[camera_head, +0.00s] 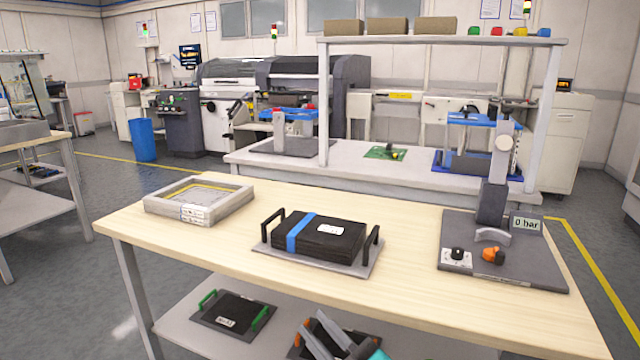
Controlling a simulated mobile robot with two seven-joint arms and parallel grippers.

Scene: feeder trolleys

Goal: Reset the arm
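My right gripper (319,322) shows at the bottom edge, in front of the table and over the lower shelf. Its two grey fingers are apart, with nothing visible held between them. The rest of that arm is cut off by the picture edge. My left gripper is not in view.
The wooden table (400,318) holds a grey frame (190,215), a black case with a blue band (340,240) on a grey tray, and a gauge stand (490,200). The lower shelf (180,335) carries a dark plate with green handles (232,312) and another dark item, partly hidden behind my gripper.

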